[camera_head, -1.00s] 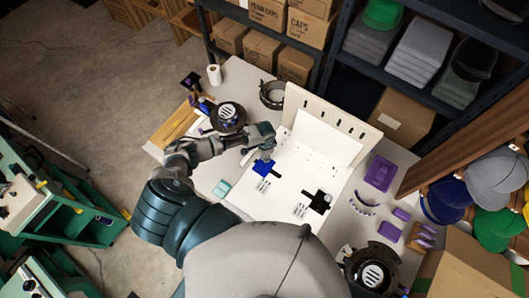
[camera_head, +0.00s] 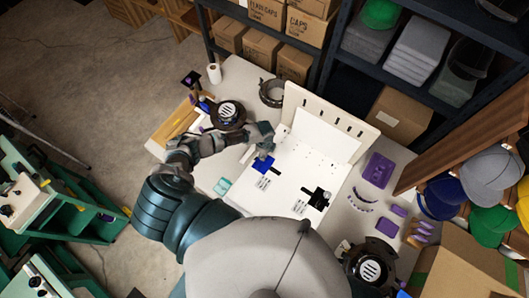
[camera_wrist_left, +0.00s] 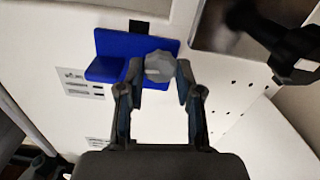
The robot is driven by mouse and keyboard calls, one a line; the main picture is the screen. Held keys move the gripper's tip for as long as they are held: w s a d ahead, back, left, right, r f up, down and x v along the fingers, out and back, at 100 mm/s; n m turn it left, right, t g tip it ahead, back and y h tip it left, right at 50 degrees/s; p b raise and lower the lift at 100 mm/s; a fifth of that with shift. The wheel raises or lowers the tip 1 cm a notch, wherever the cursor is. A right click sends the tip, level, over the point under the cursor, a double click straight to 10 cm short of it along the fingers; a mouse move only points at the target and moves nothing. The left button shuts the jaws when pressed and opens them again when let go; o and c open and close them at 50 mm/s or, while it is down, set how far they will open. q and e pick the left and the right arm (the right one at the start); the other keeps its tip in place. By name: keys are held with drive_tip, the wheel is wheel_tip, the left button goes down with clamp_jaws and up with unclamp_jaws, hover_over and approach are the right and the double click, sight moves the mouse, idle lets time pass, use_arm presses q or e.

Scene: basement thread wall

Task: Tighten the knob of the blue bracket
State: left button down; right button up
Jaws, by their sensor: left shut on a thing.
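The blue bracket (camera_head: 262,166) sits on the white board (camera_head: 240,196), under my left gripper. It shows larger in the left wrist view (camera_wrist_left: 112,44), with a grey faceted knob (camera_wrist_left: 160,67) at its front. My left gripper (camera_wrist_left: 158,84) is shut on that knob, one finger on each side of it. In the head view my left gripper (camera_head: 262,150) hides the knob. A black bracket (camera_head: 318,199) stands on the right part of the board. My right gripper is not in view.
A white upright panel (camera_head: 325,130) with slots stands behind the board. Purple parts (camera_head: 379,168) lie to the right on the table. A dark round device (camera_head: 228,114) sits at the left, and another (camera_head: 370,268) at the front right.

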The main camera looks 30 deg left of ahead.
use_arm(q)
drive_tip(key=shift+w+r+m, duration=0.15)
drive_tip(key=shift+m, duration=0.35)
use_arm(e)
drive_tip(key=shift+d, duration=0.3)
use_arm(q)
drive_tip(key=c, duration=1)
unclamp_jaws()
drive_tip(key=shift+c, duration=0.2)
wheel_tip(320, 180, up, 12)
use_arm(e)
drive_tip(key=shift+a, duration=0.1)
